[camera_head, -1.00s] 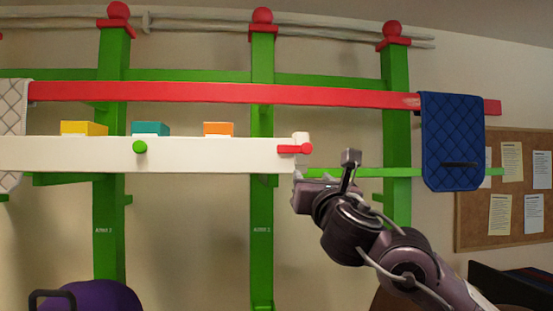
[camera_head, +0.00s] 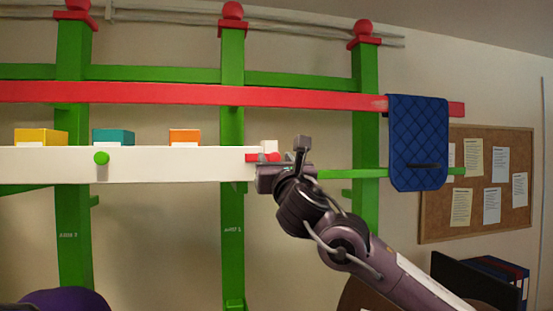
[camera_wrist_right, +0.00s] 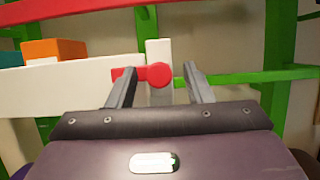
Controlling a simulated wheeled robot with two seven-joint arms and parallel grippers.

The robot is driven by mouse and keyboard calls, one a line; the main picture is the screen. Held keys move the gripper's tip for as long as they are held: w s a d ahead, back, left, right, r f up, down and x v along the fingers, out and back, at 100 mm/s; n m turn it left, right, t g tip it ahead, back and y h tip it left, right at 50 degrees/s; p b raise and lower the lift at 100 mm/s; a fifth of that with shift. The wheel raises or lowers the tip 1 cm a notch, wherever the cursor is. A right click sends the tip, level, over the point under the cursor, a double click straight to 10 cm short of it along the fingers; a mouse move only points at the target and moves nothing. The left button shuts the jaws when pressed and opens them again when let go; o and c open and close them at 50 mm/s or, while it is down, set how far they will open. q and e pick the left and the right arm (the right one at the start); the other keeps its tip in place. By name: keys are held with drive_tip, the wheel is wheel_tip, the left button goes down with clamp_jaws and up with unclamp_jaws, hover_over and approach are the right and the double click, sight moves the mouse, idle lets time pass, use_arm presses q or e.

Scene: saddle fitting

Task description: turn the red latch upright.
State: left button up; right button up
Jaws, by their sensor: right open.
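The red latch (camera_head: 254,157) is at the right end of the white board (camera_head: 190,163). It lies sideways, its bar pointing left from a round red knob. In the right wrist view the latch (camera_wrist_right: 158,75) shows between the two fingers, in front of a white upright post (camera_wrist_right: 160,50). The left finger covers part of its bar. My right gripper (camera_head: 281,163) is open and close in front of the latch, hiding part of it in the head view. I cannot tell whether the fingers touch it. My left gripper is not in view.
Yellow (camera_head: 40,137), teal (camera_head: 113,137) and orange (camera_head: 185,136) boxes show along the board's top edge. A red rail (camera_head: 200,95) runs above, with a blue quilted pad (camera_head: 418,140) at right. Green posts (camera_head: 232,200) stand behind. A green bar (camera_head: 350,173) extends right.

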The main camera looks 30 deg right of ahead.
drive_tip(key=c, duration=1)
drive_tip(key=m+g+h+b, duration=0.1)
drive_tip(key=m+b, duration=0.2)
drive_tip(key=m, duration=0.1)
drive_tip(key=m+g+h+b, duration=0.1)
drive_tip(key=m+h+b, duration=0.1)
drive_tip(key=m+b, duration=0.1)
drive_tip(key=m+g+h+b, duration=0.1)
drive_tip(key=m+h+b, duration=0.1)
drive_tip(key=m+b, duration=0.2)
drive_tip(key=shift+a+m+g, duration=0.35)
drive_tip(key=shift+m+g, duration=0.05)
drive_tip(key=shift+m, duration=0.6)
drive_tip(key=m+g, duration=0.1)
drive_tip(key=m, duration=0.2)
drive_tip(key=shift+r, duration=0.15)
drive_tip(key=m+g, duration=0.1)
drive_tip(key=m, duration=0.2)
drive_tip(key=shift+r+h, duration=0.1)
drive_tip(key=shift+h, duration=0.2)
drive_tip(key=shift+m+g, duration=0.8)
drive_tip(key=shift+m, duration=0.9)
